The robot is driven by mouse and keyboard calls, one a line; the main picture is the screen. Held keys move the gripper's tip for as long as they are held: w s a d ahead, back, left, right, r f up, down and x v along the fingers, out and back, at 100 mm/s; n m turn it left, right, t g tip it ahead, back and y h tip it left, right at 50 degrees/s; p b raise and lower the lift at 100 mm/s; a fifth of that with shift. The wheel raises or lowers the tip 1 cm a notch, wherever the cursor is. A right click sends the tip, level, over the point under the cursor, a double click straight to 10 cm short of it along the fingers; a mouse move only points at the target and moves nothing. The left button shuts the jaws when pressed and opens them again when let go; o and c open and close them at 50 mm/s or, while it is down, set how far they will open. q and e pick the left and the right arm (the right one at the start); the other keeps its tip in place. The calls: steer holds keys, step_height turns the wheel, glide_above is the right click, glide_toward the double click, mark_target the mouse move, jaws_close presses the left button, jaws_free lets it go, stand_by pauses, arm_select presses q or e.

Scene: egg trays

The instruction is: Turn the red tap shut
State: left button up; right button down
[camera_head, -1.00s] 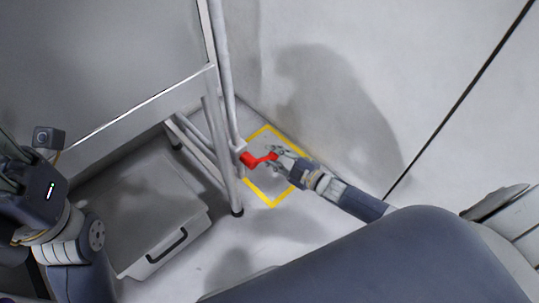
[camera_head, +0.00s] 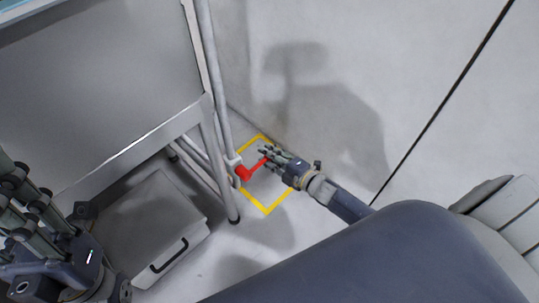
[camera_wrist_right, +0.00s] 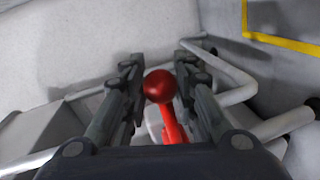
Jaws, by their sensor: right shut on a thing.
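The red tap (camera_head: 243,173) sits on a pale vertical pipe beside the metal stand. Its lever points up and to the right in the head view. My right gripper (camera_head: 269,157) is at the outer end of the lever. In the right wrist view the tap's round red knob (camera_wrist_right: 159,86) lies between the two fingers of my right gripper (camera_wrist_right: 160,95), which is shut on it. My left gripper (camera_head: 30,215) shows at the lower left, away from the tap; its fingertips are not clear.
A yellow square (camera_head: 267,210) is marked on the floor under the tap. A grey box with a black handle (camera_head: 150,220) stands under the metal stand (camera_head: 165,135). A pale wall (camera_head: 370,80) is close behind the tap. Pale pipes (camera_wrist_right: 240,95) run near the gripper.

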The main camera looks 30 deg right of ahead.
steer(key=shift+s+f, duration=0.1)
steer(key=shift+s, duration=0.05)
steer(key=c, duration=1.4)
jaws_free()
steer(key=shift+o, duration=0.6)
steer(key=v, duration=1.2)
steer(key=shift+d, duration=0.1)
